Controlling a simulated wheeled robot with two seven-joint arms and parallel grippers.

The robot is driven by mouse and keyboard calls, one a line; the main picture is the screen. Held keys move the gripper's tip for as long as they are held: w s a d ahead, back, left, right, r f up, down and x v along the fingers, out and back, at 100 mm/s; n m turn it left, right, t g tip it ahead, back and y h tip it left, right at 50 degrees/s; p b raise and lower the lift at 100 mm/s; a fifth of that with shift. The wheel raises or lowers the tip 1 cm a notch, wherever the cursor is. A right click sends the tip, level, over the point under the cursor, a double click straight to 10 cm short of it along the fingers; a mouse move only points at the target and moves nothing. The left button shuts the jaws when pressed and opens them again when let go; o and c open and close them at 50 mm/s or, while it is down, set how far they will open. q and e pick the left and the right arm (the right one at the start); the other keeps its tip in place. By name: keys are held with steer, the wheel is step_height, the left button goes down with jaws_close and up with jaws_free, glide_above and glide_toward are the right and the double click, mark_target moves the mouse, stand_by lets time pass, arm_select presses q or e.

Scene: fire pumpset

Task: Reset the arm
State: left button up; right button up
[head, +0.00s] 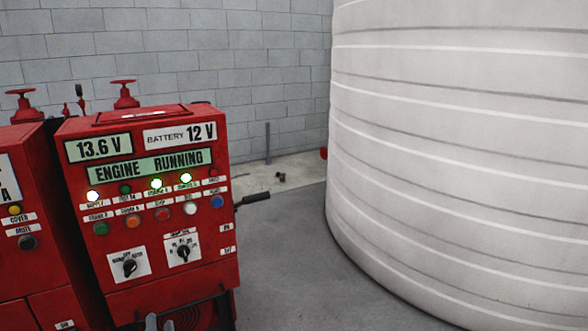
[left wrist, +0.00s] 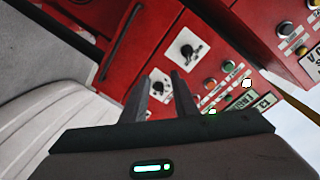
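My left gripper (head: 160,320) barely shows at the bottom edge of the head view, below the front of the red control panel (head: 200,285). In the left wrist view its two dark fingers (left wrist: 160,86) stand apart with nothing held between them. The panel (left wrist: 148,65) shows tilted beyond the fingers, and the gap seems free of contact. Two black rotary knobs, the left one (head: 130,267) and the right one (head: 183,252), sit low on the panel. The display (head: 150,166) reads ENGINE RUNNING, and three lamps above the buttons glow. My right gripper is in neither view.
A second red cabinet (head: 35,265) stands at the left. A large white ribbed tank (head: 460,150) fills the right side. A dark handle (head: 255,197) sticks out from the panel's right side. Grey floor (head: 290,260) lies open between panel and tank, with a block wall (head: 250,60) behind.

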arm_select(q)
steer(key=s+d+f+m+g+h, duration=0.1)
steer(key=d+f+h, duration=0.15)
steer(key=f, duration=0.85)
steer(key=s+d+f+g+h, duration=0.15)
steer(key=d+f, duration=0.25)
steer(key=f, duration=0.8)
steer(key=d+f+m+g+h, duration=0.15)
steer(key=d+f, duration=0.25)
steer(key=f, duration=0.7)
steer(key=s+d+f+n+g+h, duration=0.1)
steer(key=s+f+g, duration=0.1)
steer(key=s+f, duration=0.5)
steer(key=s+f+g+h, duration=0.2)
steer(key=s+f, duration=0.4)
steer(key=f, duration=0.4)
steer(key=s+a+f+n+g, duration=0.1)
steer(key=s+f, duration=0.4)
steer(key=s, duration=0.4)
steer(key=s+a+f+g, duration=0.2)
steer(key=s+f, duration=0.3)
steer(key=s, duration=0.5)
steer(key=s+a+f+n+g, duration=0.1)
steer(key=s+f, duration=0.5)
steer(key=s, duration=0.4)
steer(key=shift+a+n+g, duration=0.3)
steer(key=shift+n+g, duration=0.05)
steer(key=shift+g, duration=0.05)
